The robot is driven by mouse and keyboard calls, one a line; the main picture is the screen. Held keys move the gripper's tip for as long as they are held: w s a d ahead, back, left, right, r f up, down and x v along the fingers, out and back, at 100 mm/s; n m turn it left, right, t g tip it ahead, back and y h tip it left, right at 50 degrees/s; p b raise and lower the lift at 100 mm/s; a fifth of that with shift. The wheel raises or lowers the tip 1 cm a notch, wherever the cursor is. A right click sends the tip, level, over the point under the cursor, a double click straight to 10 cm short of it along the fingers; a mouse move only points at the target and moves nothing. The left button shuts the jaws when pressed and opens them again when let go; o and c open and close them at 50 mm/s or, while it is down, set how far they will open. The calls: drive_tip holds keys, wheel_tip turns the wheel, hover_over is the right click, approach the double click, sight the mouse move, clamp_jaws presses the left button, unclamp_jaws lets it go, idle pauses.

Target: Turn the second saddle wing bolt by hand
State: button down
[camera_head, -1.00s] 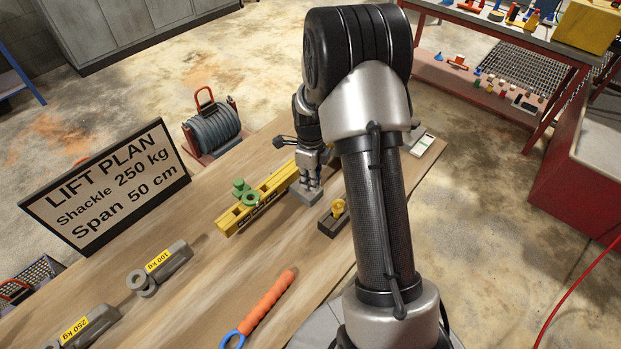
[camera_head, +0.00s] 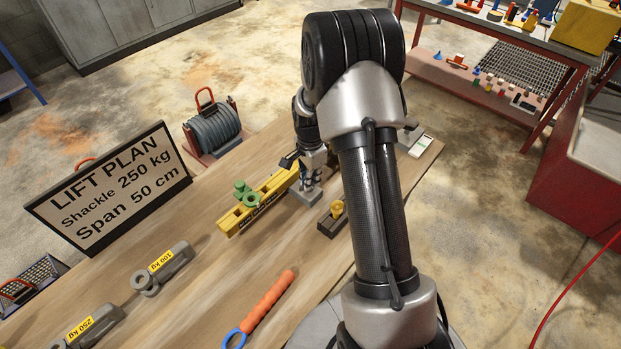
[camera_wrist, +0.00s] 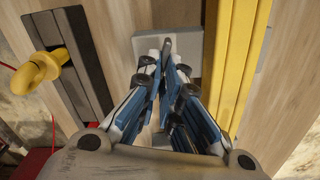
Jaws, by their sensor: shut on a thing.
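My gripper (camera_head: 310,184) points down over a light grey block (camera_head: 305,196) beside the yellow beam (camera_head: 240,220). In the wrist view my gripper (camera_wrist: 166,62) is shut on a small grey upright piece, which I take for the wing bolt (camera_wrist: 167,45). Only the top of this wing bolt shows between the fingertips. The grey block (camera_wrist: 142,45) lies under it, close along the beam (camera_wrist: 232,60).
A dark block with a yellow eye (camera_head: 334,215) stands right of my gripper and shows at left in the wrist view (camera_wrist: 60,70).

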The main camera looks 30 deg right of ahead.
drive_tip(key=n, duration=0.4)
drive_tip(key=shift+f+n, duration=0.15)
drive_tip(key=shift+n, duration=0.25)
drive_tip(key=n+p, duration=0.1)
drive_tip(key=n, duration=0.4)
drive_tip(key=shift+a, duration=0.2)
drive_tip(key=n, duration=0.5)
drive_tip(key=shift+a, duration=0.1)
drive_tip(key=n, duration=0.5)
drive_tip(key=shift+a+f, duration=0.1)
drive_tip(key=shift+a, duration=0.05)
drive_tip(key=n, duration=0.5)
drive_tip(key=shift+a+n, duration=0.15)
drive_tip(key=shift+n, duration=0.25)
drive_tip(key=n, duration=0.5)
drive_tip(key=shift+s+a+p, duration=0.1)
drive_tip(key=shift+s+p, duration=0.1)
drive_tip(key=shift+p, duration=0.1)
drive_tip(key=n, duration=0.5)
drive_tip(key=shift+s, duration=0.1)
drive_tip(key=shift+s+n, duration=0.15)
drive_tip(key=shift+n, duration=1.95)
